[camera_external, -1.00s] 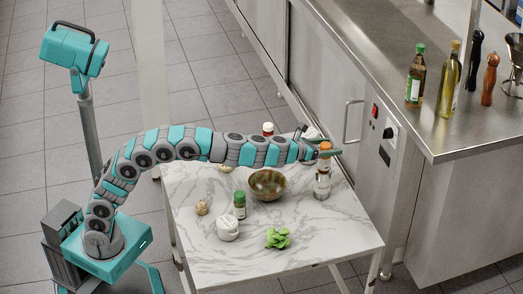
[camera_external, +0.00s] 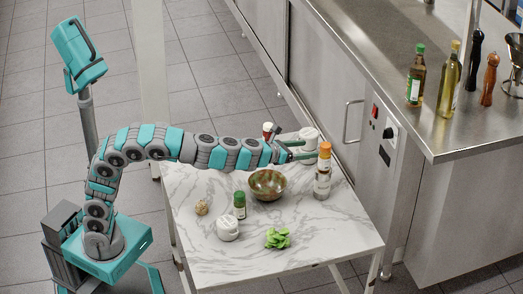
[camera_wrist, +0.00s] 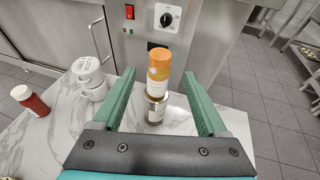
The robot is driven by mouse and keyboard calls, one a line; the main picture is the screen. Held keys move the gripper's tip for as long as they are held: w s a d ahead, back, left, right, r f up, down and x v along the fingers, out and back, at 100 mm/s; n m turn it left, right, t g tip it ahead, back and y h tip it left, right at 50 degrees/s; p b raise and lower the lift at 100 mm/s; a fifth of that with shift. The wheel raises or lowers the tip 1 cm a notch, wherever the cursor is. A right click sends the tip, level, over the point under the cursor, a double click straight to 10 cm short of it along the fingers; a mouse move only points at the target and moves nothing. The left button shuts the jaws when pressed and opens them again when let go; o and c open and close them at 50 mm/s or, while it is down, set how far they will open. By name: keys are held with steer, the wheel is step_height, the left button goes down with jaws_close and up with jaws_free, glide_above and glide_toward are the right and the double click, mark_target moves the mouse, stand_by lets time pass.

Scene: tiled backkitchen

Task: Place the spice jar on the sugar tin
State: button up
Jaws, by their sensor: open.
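The orange-capped spice jar (camera_external: 324,157) stands upright on a shorter cylindrical container that I take as the sugar tin (camera_external: 322,186), near the table's right edge. In the wrist view the jar (camera_wrist: 159,75) rests on the tin (camera_wrist: 155,112), which has a metallic rim and a pale label. The two look roughly aligned. My gripper (camera_external: 309,150) is open and empty, just left of the jar in the external view. In the wrist view the open fingers (camera_wrist: 160,78) appear on either side of the jar, with clear gaps. The fingers partly overlap a white canister in the external view.
A white canister (camera_wrist: 88,72) and a red white-capped bottle (camera_wrist: 30,100) stand left in the wrist view. A bowl (camera_external: 267,185), green-capped jar (camera_external: 239,205), white jar (camera_external: 228,229) and green leaves (camera_external: 277,238) share the marble table (camera_external: 330,235). The front right is clear.

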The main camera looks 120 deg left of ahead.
steer(key=s+d+f+n+g+h, duration=0.3)
steer(key=s+d+f+n, duration=0.4)
steer(key=s+d, duration=0.6)
steer(key=s+d+f+n+g+h, duration=0.3)
steer(key=s+d+f+n+h, duration=0.2)
steer(key=s+d, duration=0.9)
steer(key=s+d+f+n+g+h, duration=0.3)
steer(key=s+d+f+n, duration=0.7)
steer(key=s, duration=0.7)
steer(key=d+n+h, duration=0.1)
steer(key=d+n, duration=0.1)
steer(key=d, duration=0.2)
steer(key=shift+s+d+h, duration=0.25)
steer(key=shift+s+h, duration=0.05)
steer(key=shift+s, duration=0.1)
